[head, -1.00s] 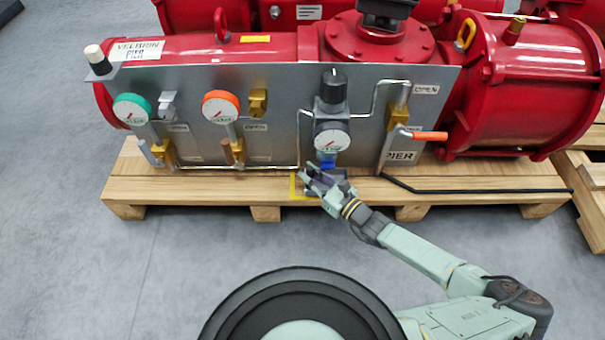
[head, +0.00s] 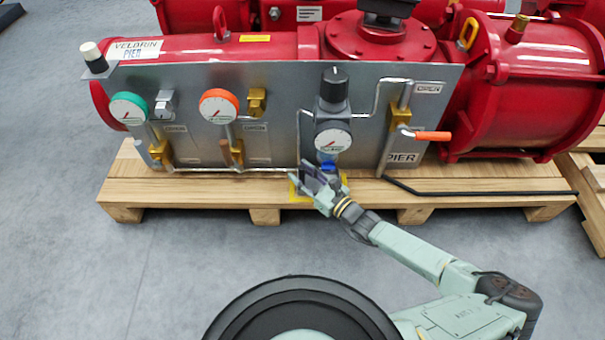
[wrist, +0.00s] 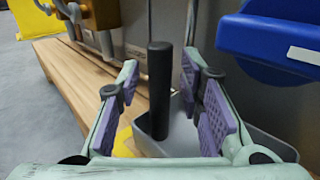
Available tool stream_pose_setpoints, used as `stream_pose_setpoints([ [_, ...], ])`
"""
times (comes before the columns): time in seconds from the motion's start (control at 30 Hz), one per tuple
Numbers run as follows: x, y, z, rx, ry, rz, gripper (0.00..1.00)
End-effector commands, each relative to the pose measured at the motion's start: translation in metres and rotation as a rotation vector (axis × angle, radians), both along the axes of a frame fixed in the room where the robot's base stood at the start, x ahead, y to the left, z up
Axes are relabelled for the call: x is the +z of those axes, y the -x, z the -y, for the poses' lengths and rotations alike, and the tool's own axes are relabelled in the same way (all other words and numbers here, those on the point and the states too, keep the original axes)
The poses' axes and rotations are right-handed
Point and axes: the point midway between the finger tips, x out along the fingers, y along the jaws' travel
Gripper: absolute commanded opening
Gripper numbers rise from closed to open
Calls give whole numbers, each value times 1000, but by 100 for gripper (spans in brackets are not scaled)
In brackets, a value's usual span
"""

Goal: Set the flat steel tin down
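The flat steel tin (wrist: 165,147) is a shallow grey tray low in the wrist view, partly hidden by my right finger. It rests on or just above the yellow-marked patch of the pallet; the contact is not clear. A black upright post (wrist: 159,92) rises from the tin between my fingers. My gripper (wrist: 160,78) is open, with a purple-padded finger on each side of the post and visible gaps. In the head view my gripper (head: 318,178) is at the pallet's front, below the middle gauge, and mostly hides the tin.
The yellow patch (head: 294,190) lies on the wooden pallet (head: 220,190). The steel panel (head: 280,145) with gauges and valves stands just behind. A blue part (wrist: 275,42) is close on the right in the wrist view. Bare pallet runs to the left; a black cable (head: 480,192) lies right.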

Motion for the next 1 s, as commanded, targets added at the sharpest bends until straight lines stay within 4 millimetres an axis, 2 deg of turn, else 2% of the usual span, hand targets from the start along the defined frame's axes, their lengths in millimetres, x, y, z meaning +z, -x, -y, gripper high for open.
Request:
stream_pose_setpoints([
  [0.37, 5, 3, 5, -2, 1, -1, 35],
  [0.8, 7, 66, 67, -4, 1, -1, 35],
  [1.0, 5, 82, 82, -2, -1, -1, 35],
])
